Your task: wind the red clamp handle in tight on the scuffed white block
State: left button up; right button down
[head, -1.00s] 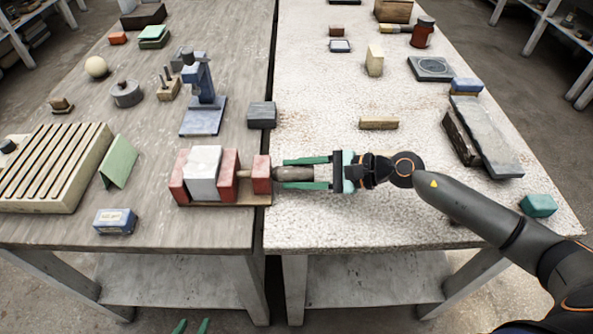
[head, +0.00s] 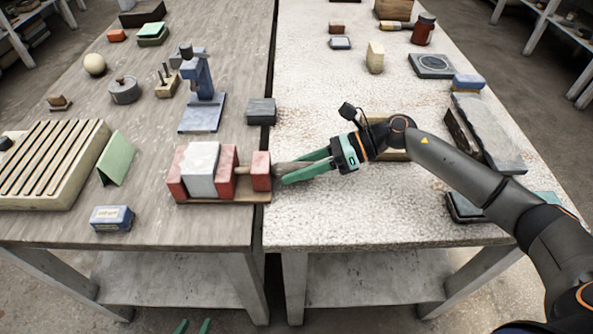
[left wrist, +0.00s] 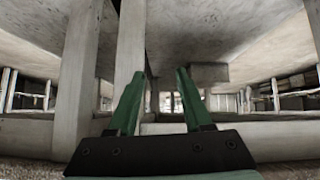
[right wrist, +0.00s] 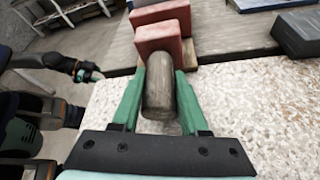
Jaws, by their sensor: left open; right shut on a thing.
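The clamp, with red jaws (head: 226,172) on a thin wooden base, stands on the left table by the seam. The scuffed white block (head: 202,168) sits upright between its two jaws. A short screw runs from the right jaw through a red end block (head: 261,171) to a grey-brown handle (right wrist: 160,92). My right gripper (head: 297,172) is shut on this handle, its green fingers on either side of it, reaching in at a slant from the right. My left gripper (left wrist: 157,85) is open and empty, low in front of the tables; its fingertips show at the head view's bottom edge.
A dark grey block (head: 261,111) lies behind the clamp, and a blue box (head: 112,218) in front to the left. A green wedge (head: 117,160) and slatted board (head: 45,165) are further left. The right table's front (head: 350,220) is clear.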

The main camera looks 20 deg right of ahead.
jog(key=shift+f+m+g+y+b, duration=0.1)
jog(key=shift+m+g+y+b, duration=0.2)
jog(key=shift+m+g+b, duration=0.5)
jog(key=shift+w+m+g+y+b, duration=0.1)
jog(key=shift+m+g+y+b, duration=0.3)
jog(key=shift+m, duration=0.7)
jog(key=shift+m+g+y+b, duration=0.5)
jog(key=shift+m+b, duration=0.1)
jog(key=shift+m, duration=0.6)
pick_arm(q)
jog(key=shift+w+d+f+h, duration=0.15)
jog(key=shift+w+d+f, duration=0.1)
jog(key=shift+d+f, duration=0.3)
jog(key=shift+w+d+f+h, duration=0.15)
jog(key=shift+w+d+f, duration=0.1)
jog(key=shift+d+f, duration=0.25)
pick_arm(e)
jog(key=shift+m, duration=0.4)
pick_arm(q)
jog(key=shift+a, duration=0.1)
jog(key=shift+s+a+f, duration=0.1)
jog(key=shift+s+f, duration=0.15)
jog(key=shift+s, duration=0.1)
pick_arm(e)
jog(key=shift+c, duration=2.1)
grip_release()
pick_arm(q)
jog(key=shift+w+r, duration=0.15)
